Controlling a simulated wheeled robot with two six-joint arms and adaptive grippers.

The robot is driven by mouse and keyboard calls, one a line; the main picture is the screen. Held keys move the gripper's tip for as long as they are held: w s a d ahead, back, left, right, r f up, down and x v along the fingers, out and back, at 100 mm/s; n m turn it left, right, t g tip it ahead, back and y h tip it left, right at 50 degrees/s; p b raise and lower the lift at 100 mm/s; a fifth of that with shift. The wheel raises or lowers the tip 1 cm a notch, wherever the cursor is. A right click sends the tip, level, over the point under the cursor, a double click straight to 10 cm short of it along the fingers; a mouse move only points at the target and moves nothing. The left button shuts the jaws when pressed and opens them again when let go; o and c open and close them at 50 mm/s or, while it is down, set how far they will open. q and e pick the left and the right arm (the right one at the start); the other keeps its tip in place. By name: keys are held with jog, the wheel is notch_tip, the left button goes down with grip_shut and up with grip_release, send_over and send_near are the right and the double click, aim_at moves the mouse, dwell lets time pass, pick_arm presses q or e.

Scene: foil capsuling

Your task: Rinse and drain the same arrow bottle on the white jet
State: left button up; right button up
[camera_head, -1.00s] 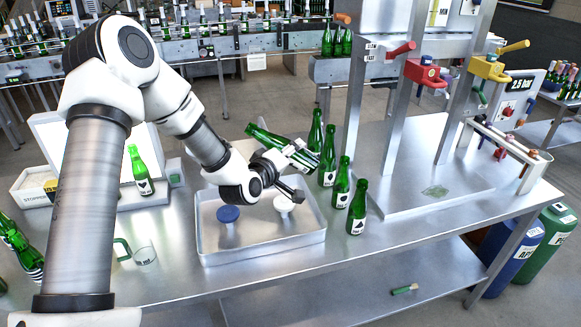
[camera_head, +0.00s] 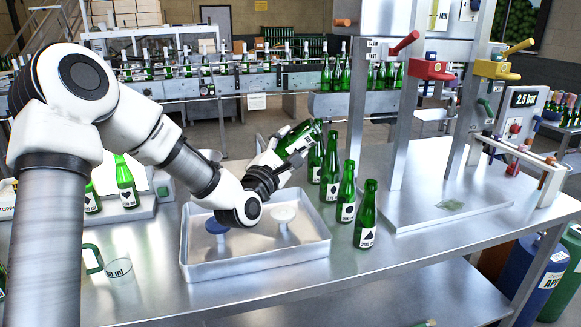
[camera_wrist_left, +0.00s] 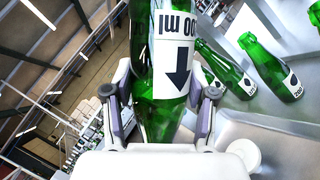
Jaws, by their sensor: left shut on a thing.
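My left gripper (camera_head: 282,160) is shut on a green bottle (camera_head: 304,133) and holds it tilted above the back of the metal tray (camera_head: 262,262). In the left wrist view, the bottle (camera_wrist_left: 168,85) stands between the two fingers, and its white label shows a black arrow and "ml" text. The white jet (camera_head: 284,214) stands in the tray, below the gripper and apart from the bottle. The blue jet (camera_head: 215,227) stands to its left, partly behind my wrist. A round white top, likely the white jet (camera_wrist_left: 243,153), shows low right in the wrist view. My right gripper is out of view.
Several green bottles stand close right of the tray, the front one (camera_head: 366,218) near the table edge. The capsuling stand (camera_head: 430,205) is further right. Two bottles (camera_head: 126,185) stand at a lit panel on the left, with a glass beaker (camera_head: 120,275) in front.

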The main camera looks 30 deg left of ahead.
pick_arm(q)
jog(key=n+y+b, duration=0.2)
jog(key=n+b, duration=0.1)
jog(key=n, duration=0.1)
jog(key=n+y+b, duration=0.2)
jog(key=n+b, duration=0.2)
jog(key=n+y+b, duration=0.2)
jog(key=n+b, duration=0.2)
jog(key=n, duration=0.1)
jog(key=shift+d+f+t, duration=0.1)
jog(key=shift+f+t, duration=0.15)
jog(key=shift+t, duration=0.05)
jog(key=shift+r+n+y, duration=0.15)
jog(key=shift+n+y, duration=0.35)
jog(key=shift+r+n, duration=0.1)
jog(key=shift+n, duration=0.3)
